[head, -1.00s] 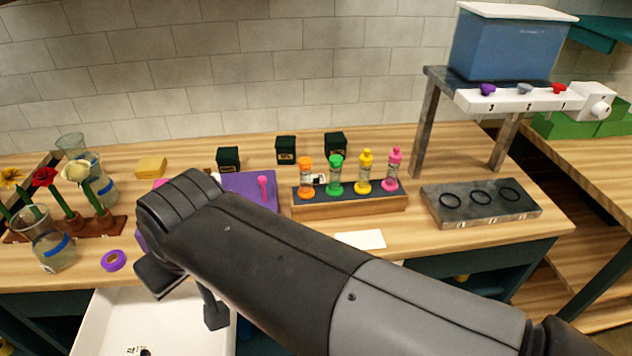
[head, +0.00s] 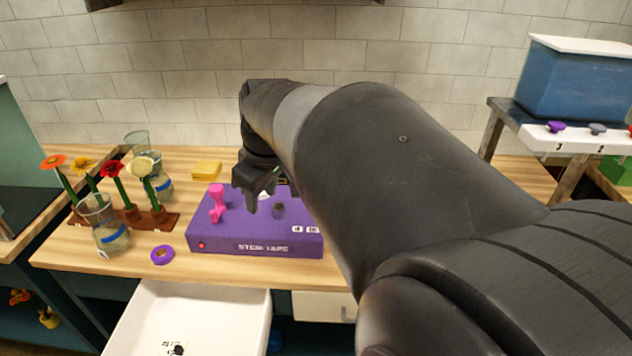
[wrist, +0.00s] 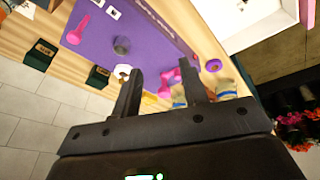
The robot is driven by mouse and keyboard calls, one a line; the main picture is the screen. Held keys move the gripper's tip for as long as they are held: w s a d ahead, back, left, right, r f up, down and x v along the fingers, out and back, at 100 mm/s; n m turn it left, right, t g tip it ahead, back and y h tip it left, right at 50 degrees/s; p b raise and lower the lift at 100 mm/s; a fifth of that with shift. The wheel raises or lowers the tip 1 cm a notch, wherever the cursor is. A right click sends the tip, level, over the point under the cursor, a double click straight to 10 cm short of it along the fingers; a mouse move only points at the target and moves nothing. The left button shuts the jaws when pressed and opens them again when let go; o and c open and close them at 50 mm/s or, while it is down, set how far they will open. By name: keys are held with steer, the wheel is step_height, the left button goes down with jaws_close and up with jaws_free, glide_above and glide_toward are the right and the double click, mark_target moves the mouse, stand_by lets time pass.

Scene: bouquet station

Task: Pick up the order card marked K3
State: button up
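No card with a readable K3 shows in either current view. Two small white labels (head: 305,229) sit at the front right of the purple stem tape box (head: 262,243), their marks too small to read. My gripper (head: 258,200) hangs over the back of this box in the head view. In the wrist view my gripper (wrist: 160,88) has its two fingers apart with nothing held between them. The purple box (wrist: 88,45) and a white label (wrist: 112,12) also show there. My arm hides the counter to the right of the box in the head view.
A pink tool (head: 216,203) and grey cylinder (head: 278,211) are on the box. Glass vases (head: 108,238), flowers in a brown rack (head: 160,217) and a purple tape roll (head: 162,255) stand left. An open white drawer (head: 225,300) juts out in front.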

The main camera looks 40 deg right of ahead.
steer(key=w+d+f+n+g, duration=0.1)
steer(key=w+d+f+n, duration=0.15)
steer(key=d, duration=0.85)
steer(key=d+f+n, duration=0.1)
steer(key=d+f, duration=0.3)
steer(key=d, duration=0.3)
steer(key=s+d+f+n+g, duration=0.1)
steer(key=d+f, duration=0.2)
steer(key=d, duration=0.4)
steer(key=s+d+f+n+g, duration=0.1)
steer(key=d+f, duration=0.3)
steer(key=d, duration=0.4)
steer(key=shift+f, duration=0.3)
steer(key=f, duration=0.6)
steer(key=shift+w+d+f, duration=0.1)
steer(key=shift+d+f, duration=0.15)
jaws_close()
